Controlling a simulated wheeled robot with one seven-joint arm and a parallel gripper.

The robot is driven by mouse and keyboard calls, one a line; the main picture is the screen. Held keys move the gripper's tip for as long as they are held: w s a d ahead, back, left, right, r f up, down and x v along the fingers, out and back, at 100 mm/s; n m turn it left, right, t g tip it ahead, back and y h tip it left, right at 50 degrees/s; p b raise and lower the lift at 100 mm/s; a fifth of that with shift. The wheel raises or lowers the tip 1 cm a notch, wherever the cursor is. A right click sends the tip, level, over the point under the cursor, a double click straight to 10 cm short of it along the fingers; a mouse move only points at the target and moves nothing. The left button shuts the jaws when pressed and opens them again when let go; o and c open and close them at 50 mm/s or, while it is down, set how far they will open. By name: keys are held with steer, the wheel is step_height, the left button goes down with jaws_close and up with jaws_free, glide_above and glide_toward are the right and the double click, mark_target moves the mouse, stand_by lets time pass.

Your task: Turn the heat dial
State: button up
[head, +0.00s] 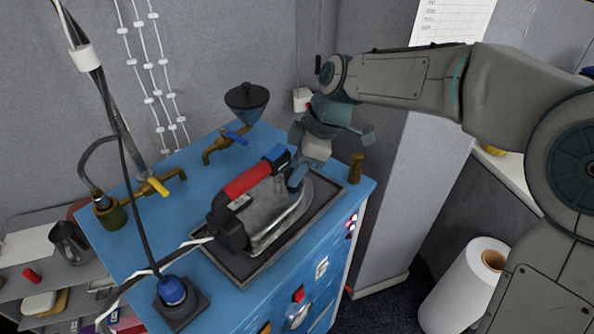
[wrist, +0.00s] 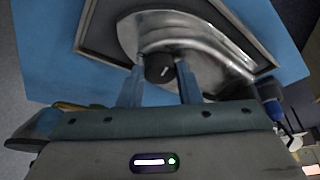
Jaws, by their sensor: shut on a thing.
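A steam iron with a red handle and a shiny metal body (head: 278,213) rests on a dark-edged tray (head: 238,267) on the blue cabinet top. In the wrist view, the iron's metal body (wrist: 190,32) lies beyond my fingers. The heat dial (wrist: 160,68) is a black round knob with a short white mark, at the iron's near end. My gripper (wrist: 160,80) has one finger on each side of the dial and is shut on it.
A dark funnel (head: 247,102) is at the back, and a small brass post (head: 355,168) is close right of my gripper. A cable (head: 135,225) hangs at the left.

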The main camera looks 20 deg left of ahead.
steer(key=shift+m, duration=0.3)
stand_by(0.4)
steer(key=o, duration=1)
steer(key=b+v, duration=0.1)
steer(key=v, duration=1.2)
steer(key=shift+s+d+r, duration=0.1)
steer(key=shift+d+r, duration=0.05)
steer(key=shift+r, duration=0.25)
